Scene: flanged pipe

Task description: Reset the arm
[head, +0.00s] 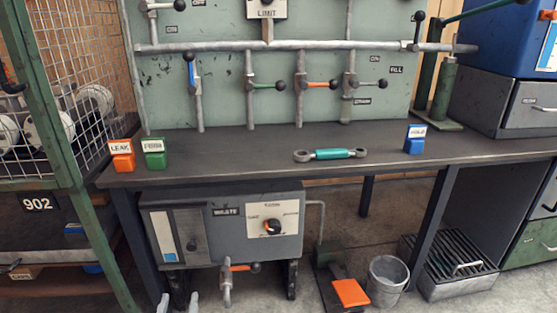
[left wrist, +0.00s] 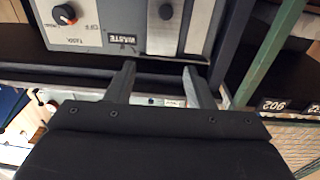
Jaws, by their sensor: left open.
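My left gripper (head: 179,302) shows only as two pale grey fingertips at the bottom left edge of the head view. They are apart, in front of and below the grey WASTE box (head: 220,232). In the left wrist view my left gripper (left wrist: 159,68) has its two dark fingers spread, with nothing between them. The WASTE box (left wrist: 110,28) appears upside down beyond the fingertips, and no contact shows. My right gripper is in neither view.
The dark bench (head: 240,158) holds LEAK (head: 122,160), green (head: 154,158) and blue (head: 415,143) blocks and a teal-handled tool (head: 331,154). Valves line the green panel (head: 225,75) behind. A wire cage (head: 75,60) stands left. A bucket (head: 388,282) and orange pedal (head: 350,293) are on the floor.

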